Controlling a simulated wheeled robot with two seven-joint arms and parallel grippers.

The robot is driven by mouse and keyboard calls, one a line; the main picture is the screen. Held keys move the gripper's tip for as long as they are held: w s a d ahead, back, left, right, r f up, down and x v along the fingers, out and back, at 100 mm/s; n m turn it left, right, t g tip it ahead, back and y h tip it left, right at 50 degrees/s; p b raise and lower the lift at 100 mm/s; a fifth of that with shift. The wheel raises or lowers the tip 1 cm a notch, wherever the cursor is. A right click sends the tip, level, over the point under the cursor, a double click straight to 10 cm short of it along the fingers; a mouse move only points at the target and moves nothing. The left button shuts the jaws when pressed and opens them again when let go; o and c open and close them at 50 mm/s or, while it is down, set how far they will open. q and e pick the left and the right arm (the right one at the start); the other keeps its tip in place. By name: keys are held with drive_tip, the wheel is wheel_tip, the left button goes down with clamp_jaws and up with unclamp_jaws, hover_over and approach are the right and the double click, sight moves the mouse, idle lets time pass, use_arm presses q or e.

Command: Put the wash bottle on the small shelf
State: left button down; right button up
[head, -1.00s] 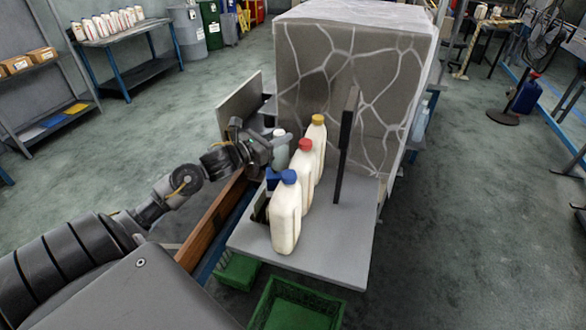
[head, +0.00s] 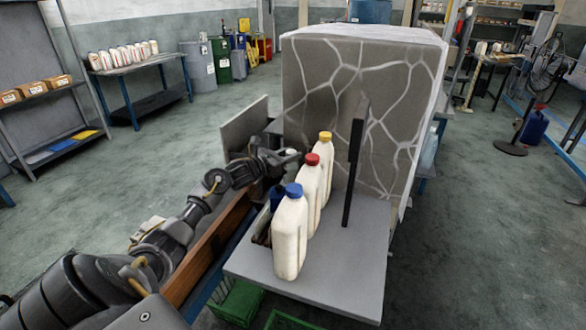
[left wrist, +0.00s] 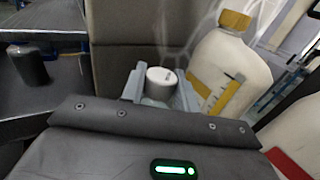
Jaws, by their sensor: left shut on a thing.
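My left gripper (head: 286,158) is shut on a small bottle with a white cap (left wrist: 161,80), apparently the wash bottle. In the left wrist view its pale body (left wrist: 154,102) sits between the light grey fingers, with the cap upward. In the head view only the cap (head: 291,152) shows beside the fingers; the body is mostly hidden. The gripper is left of and behind the row of white jugs. I cannot clearly tell which surface is the small shelf; a dark ledge (left wrist: 45,108) shows at left in the left wrist view. My right gripper is not in view.
Three white jugs stand on the grey board: blue-capped (head: 290,235), red-capped (head: 312,195) and yellow-capped (head: 326,165). A black upright post (head: 354,170) stands right of them. A grey panel (head: 244,127) rises behind the gripper. A dark cylinder (left wrist: 30,68) stands on the ledge.

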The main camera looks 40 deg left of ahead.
use_arm(q)
drive_tip(key=shift+w+a+f+b, duration=0.15)
drive_tip(key=shift+f+b, duration=0.1)
drive_tip(key=shift+f, duration=0.65)
drive_tip(key=shift+w+f+b, duration=0.1)
drive_tip(key=shift+f+b, duration=0.1)
drive_tip(key=shift+f, duration=0.65)
drive_tip(key=shift+f, duration=0.1)
drive_tip(key=c, duration=1.1)
unclamp_jaws()
drive_tip(key=shift+o, duration=0.2)
